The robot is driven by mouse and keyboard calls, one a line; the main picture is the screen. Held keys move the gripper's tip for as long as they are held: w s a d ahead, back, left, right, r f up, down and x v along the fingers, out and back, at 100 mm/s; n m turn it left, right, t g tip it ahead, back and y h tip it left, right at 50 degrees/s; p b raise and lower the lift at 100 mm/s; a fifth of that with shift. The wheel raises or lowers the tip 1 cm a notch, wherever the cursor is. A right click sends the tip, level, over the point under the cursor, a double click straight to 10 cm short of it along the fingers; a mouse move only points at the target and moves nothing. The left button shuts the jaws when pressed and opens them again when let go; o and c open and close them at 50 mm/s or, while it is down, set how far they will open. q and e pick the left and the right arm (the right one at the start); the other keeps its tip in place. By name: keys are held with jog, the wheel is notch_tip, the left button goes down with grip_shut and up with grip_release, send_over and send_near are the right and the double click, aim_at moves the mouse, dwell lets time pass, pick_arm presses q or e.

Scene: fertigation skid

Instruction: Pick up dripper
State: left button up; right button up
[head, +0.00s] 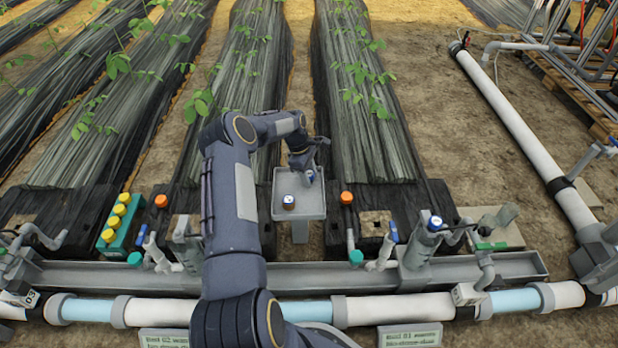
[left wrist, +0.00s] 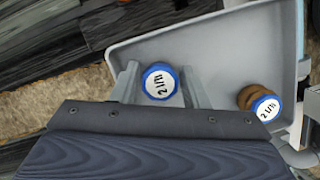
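A small round dripper (left wrist: 160,82) with a blue rim and a white face marked "2 L/h" shows in the left wrist view. My right gripper is not in view.
A green rack with yellow caps (head: 117,220) stands left of my arm.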

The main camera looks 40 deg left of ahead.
pick_arm(q)
jog(key=c, duration=0.6)
jog(key=shift+r, duration=0.15)
